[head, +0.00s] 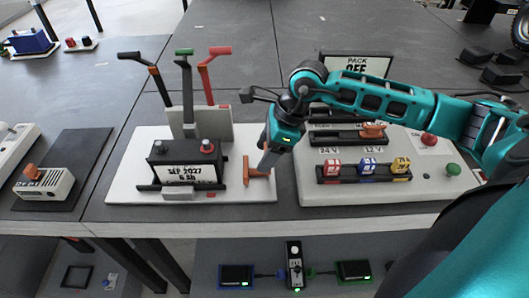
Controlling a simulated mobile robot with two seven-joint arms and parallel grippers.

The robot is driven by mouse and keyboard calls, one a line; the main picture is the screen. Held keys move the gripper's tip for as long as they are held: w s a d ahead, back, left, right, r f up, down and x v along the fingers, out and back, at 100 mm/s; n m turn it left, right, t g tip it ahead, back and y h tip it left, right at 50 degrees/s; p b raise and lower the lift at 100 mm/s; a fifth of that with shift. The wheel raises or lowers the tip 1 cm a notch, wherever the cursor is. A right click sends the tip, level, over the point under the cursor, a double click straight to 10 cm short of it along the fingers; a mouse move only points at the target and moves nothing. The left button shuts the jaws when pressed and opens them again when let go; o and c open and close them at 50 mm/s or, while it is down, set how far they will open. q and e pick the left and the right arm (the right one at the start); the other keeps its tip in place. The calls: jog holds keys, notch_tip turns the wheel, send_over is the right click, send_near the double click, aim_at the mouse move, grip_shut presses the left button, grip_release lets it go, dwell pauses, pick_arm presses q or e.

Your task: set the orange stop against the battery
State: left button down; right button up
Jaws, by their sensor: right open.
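The battery (188,174) is a dark box with a white label reading "SEP 2027" and red and dark terminals on top. It sits in a dark holder on a white board (140,150). The orange stop (247,172) stands on the same board, just right of the battery, with a small gap showing between them. My right gripper (265,164) points down at the stop's right side, its jaws open. The fingers hide part of the stop, and I cannot tell whether they touch it. My left gripper is not in view.
Three levers with black, green (184,52) and red handles rise behind the battery. Right of the stop is a white panel (430,188) with coloured blocks (367,166), a red knob and a green knob. A PACK OFF sign (355,65) stands behind. The bench's front edge is close.

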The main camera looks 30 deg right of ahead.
jog(key=shift+w+a+f, duration=0.1)
jog(key=shift+a+f, duration=0.05)
jog(key=shift+f, duration=0.35)
grip_shut()
dwell(0.3)
